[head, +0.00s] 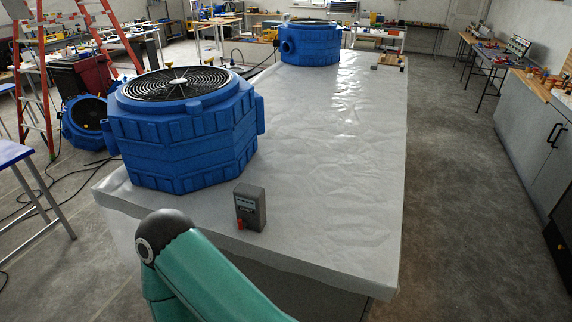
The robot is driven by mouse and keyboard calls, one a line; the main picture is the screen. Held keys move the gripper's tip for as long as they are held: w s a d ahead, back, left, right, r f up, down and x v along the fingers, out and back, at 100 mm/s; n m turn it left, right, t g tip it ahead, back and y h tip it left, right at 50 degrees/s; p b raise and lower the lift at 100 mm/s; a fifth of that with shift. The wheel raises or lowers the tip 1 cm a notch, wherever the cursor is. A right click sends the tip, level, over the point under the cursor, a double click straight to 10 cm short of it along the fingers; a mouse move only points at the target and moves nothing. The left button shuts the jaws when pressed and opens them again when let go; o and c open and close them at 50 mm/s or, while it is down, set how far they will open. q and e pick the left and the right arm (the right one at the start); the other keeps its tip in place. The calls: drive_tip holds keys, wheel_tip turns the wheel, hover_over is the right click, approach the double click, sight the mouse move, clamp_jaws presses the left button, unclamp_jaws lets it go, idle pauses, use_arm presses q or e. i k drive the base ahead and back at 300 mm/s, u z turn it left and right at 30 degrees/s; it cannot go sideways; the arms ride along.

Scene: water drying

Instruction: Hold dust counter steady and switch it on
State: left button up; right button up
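The dust counter (250,206) is a small dark grey box standing upright near the front edge of the white sheet-covered table (330,130). A small display shows on the upper part of its face, and a red part sits at its lower left. I cannot tell the position of its switch. A teal link of one of my arms, with a dark rounded joint, crosses the bottom of the view in front of the table. Neither of my grippers shows, and nothing is seen touching the counter.
A large blue fan unit (181,135) stands just behind and left of the counter. Another blue unit (310,45) stands at the far end. The table right of the counter is clear. A red ladder (42,75), cables and a third blue unit (86,122) are on the left floor.

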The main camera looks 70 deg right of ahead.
sight(242, 224)
drive_tip(key=z, duration=1.9)
drive_tip(key=k, duration=0.25)
drive_tip(key=z, duration=0.15)
drive_tip(key=i, duration=0.65)
drive_tip(key=u, duration=0.25)
drive_tip(key=k, duration=0.55)
drive_tip(key=z, duration=0.05)
